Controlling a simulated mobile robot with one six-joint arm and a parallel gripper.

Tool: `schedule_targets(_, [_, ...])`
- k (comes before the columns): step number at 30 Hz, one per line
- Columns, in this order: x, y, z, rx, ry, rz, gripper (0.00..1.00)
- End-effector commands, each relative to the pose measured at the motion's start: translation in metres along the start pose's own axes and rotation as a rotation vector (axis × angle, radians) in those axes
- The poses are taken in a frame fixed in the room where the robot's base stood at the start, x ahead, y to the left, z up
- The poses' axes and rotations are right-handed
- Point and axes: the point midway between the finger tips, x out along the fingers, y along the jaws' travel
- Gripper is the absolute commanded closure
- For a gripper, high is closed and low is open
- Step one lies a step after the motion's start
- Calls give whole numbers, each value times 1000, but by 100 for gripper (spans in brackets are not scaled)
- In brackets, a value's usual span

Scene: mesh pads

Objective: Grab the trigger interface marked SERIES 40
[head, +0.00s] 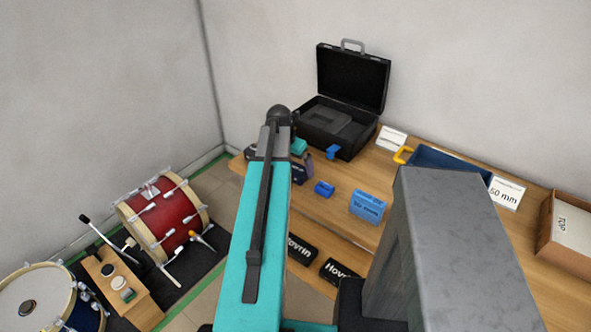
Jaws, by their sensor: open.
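No marking reading SERIES 40 is legible, so I cannot tell which item is the trigger interface. Small boxes lie on the wooden bench: a dark box (299,172) close to the right of my arm, a small blue block (324,189), and a larger blue box (367,207) with unreadable print. A blue piece (333,152) sits at the front edge of the open black case (345,105). My teal arm rises in the middle and hides part of the bench. My gripper cannot be made out; the arm seems to cover it.
A blue bin (450,165) with a yellow handle, a "50 mm" card (506,193) and a cardboard box (567,233) stand on the right. Two dark "Hovrin" boxes (301,249) (338,271) lie lower. A red drum (165,215) stands on the floor at left.

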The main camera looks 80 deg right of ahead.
Motion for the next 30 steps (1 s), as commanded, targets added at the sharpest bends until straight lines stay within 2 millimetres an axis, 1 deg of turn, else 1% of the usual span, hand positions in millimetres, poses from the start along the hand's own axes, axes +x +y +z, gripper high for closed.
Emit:
schedule_targets(4, [3, 0, 0, 0, 0, 0, 0])
schedule_targets(19, [3, 0, 0, 1, 0, 0, 0])
schedule_targets(28, [3, 0, 0, 1, 0, 0, 51])
schedule_targets(29, [3, 0, 0, 1, 0, 0, 55])
schedule_targets(30, [2, 0, 1, 1, -1, 0, 55])
